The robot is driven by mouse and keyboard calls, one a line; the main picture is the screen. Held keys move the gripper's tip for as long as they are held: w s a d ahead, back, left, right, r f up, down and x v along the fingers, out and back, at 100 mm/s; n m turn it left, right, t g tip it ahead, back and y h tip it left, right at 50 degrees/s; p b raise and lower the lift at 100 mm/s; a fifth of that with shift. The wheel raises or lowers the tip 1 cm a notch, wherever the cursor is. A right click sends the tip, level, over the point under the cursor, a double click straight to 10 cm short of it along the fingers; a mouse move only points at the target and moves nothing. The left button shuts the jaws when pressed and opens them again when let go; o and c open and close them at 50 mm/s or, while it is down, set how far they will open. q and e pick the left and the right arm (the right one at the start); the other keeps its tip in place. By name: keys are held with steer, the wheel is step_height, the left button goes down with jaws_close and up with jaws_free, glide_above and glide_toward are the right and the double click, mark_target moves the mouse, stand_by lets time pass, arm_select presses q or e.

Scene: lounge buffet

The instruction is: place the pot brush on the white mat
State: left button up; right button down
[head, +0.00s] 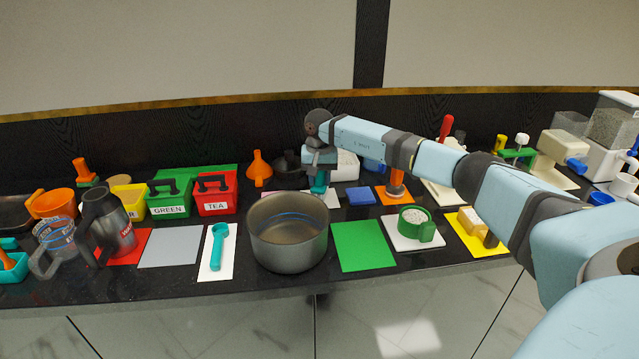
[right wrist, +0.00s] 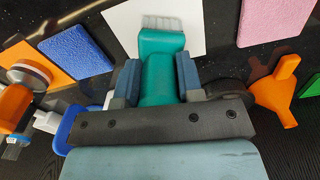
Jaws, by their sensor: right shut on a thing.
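My right gripper (head: 319,172) is shut on the teal pot brush (head: 318,189), behind the large steel pot. In the right wrist view, the brush (right wrist: 160,70) sits between the two fingers (right wrist: 158,80), with its pale bristles pointing away from the gripper. The bristles overlap a white mat (right wrist: 120,22) there; I cannot tell whether they touch it. In the head view this mat (head: 331,200) shows only partly, beside the brush and behind the pot. My left gripper is not in view.
The steel pot (head: 288,245) stands in front of the mat. A blue sponge (head: 360,196) and a tamper on an orange mat (head: 381,199) are to the right. An orange funnel (head: 259,168) is to the left. Another white mat (head: 208,270) holds a teal scoop (head: 218,245).

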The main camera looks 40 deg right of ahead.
steer(key=shift+f, duration=0.7)
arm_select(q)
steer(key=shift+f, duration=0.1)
arm_select(e)
steer(key=shift+f, duration=0.1)
steer(key=c, duration=0.8)
jaws_free()
steer(key=shift+o, duration=0.2)
steer(key=shift+r, duration=0.3)
step_height(320, 180, up, 12)
steer(key=shift+f+p, duration=0.1)
steer(key=shift+p, duration=0.55)
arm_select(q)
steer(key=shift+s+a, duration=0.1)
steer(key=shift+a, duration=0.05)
arm_select(e)
steer(key=shift+a+f, duration=0.1)
